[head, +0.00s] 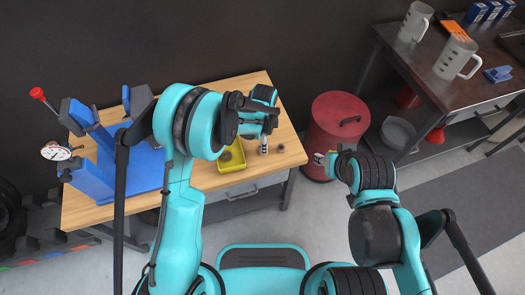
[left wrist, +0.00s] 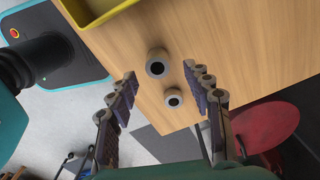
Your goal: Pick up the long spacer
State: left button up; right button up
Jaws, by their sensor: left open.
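Two grey ring-shaped spacers stand upright on the wooden table in the left wrist view: a wider-looking one (left wrist: 157,63) near the yellow bin and another (left wrist: 173,98) closer to my palm. Seen from above, their lengths are hard to compare, so I cannot tell which is the long one. A small spacer (head: 280,148) also shows in the head view. My left gripper (left wrist: 161,76) is open and empty above the table, its fingers on either side of the spacers. My right gripper (head: 319,159) is beside the red bin; its fingers are too small to judge.
The yellow bin (head: 231,158) sits on the wooden table (head: 290,150), left of the spacers. A blue stand (head: 140,170) is at the table's left. A red bin (head: 336,115) stands right of the table; a dark bench (head: 440,88) holds mugs.

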pick_arm(q)
notch_tip(320, 180, down, 4)
jog(key=shift+a+f+b, duration=0.15)
jog(key=shift+f+b, duration=0.05)
jog(key=shift+b, duration=0.7)
jog(key=shift+s+r, duration=0.1)
jog(key=shift+c, duration=0.2)
grip_shut()
